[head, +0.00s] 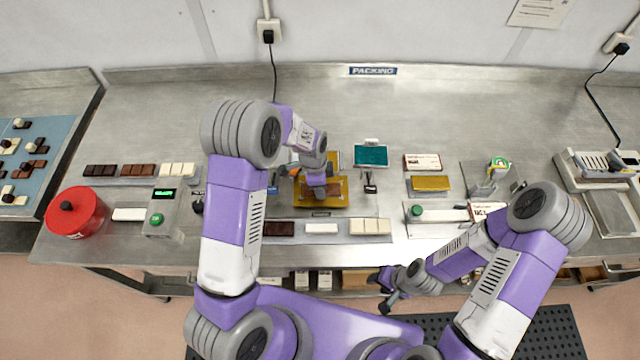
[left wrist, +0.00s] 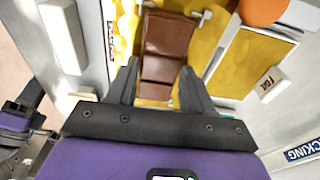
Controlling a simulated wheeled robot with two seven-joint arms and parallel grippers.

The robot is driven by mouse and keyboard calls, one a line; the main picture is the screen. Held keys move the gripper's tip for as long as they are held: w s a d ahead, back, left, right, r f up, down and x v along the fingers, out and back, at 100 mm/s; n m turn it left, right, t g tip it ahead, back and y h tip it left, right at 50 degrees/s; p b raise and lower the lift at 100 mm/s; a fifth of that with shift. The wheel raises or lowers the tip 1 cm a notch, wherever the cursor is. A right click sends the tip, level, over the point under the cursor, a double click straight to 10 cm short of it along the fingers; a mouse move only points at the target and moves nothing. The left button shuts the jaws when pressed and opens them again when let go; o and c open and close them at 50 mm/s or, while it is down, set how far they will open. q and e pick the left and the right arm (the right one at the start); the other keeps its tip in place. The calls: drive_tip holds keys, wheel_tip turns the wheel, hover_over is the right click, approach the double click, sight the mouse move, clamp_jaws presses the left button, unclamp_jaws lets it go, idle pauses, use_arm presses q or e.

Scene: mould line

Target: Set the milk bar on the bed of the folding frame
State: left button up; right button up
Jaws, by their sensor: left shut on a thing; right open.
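The folding frame's bed is covered by a gold sheet (head: 300,200) in the middle of the table; the gold also shows in the left wrist view (left wrist: 118,30). The milk bar (left wrist: 163,50) is a brown segmented bar lying over the gold, its near end between my left fingers. My left gripper (left wrist: 158,90) is shut on it. In the head view my left gripper (head: 318,188) is above the bed and hides most of the bar. Whether the bar touches the gold is hard to tell. My right gripper (head: 386,290) is open and empty, in front of the table edge.
A tray in front of the frame holds a dark bar (head: 279,229) and pale bars (head: 369,226). A rack (head: 112,181) of bars, a scale (head: 163,215) and a red tin (head: 76,212) stand left. A teal pad (head: 371,156) and a gold sheet (head: 430,183) lie right. The table's back is clear.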

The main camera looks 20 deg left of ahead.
idle(0.4)
use_arm(q)
drive_tip(key=o, duration=1.1)
drive_tip(key=r, duration=0.5)
drive_tip(key=a+r, duration=0.1)
drive_tip(key=r, duration=0.1)
drive_tip(key=shift+s+r, duration=0.1)
drive_tip(key=shift+r, duration=0.15)
drive_tip(key=shift+s+d, duration=0.1)
